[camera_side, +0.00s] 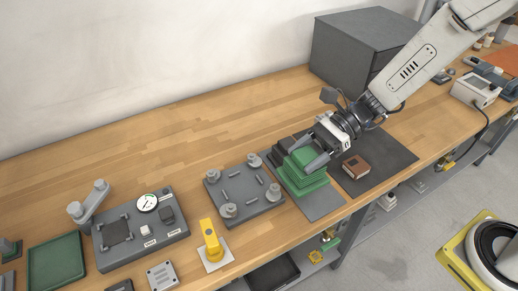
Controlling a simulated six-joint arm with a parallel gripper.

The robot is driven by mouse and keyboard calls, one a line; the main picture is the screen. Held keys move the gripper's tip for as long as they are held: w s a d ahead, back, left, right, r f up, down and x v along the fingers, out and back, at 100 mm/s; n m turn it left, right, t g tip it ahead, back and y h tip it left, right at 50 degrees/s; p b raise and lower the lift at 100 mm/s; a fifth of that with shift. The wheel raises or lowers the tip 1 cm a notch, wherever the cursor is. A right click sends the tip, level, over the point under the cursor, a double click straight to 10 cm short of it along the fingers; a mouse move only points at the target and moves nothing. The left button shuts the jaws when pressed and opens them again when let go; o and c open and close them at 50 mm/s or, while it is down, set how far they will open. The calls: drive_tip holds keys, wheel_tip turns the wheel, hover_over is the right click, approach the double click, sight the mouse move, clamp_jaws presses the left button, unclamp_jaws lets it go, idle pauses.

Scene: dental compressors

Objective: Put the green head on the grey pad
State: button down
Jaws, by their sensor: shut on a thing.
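The gripper and the head hide the back of the pad.
A dark mat (395,152) with a small brown block (356,167) lies to the right. A grey plate with round posts (243,194) is close on the left. Further left are a yellow part (211,241), a gauge box (142,232) and a green tray (57,262). A dark cabinet (358,48) stands behind.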

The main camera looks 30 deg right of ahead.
hover_over(315, 194)
wheel_tip(315, 194, down, 4)
drive_tip(key=shift+w+f, duration=0.1)
drive_tip(key=shift+f, duration=0.1)
drive_tip(key=shift+f, duration=0.1)
drive_tip(key=shift+f, duration=2.1)
drive_tip(key=shift+f, duration=0.1)
drive_tip(key=shift+f, duration=1.7)
drive_tip(key=shift+f, duration=0.1)
unclamp_jaws()
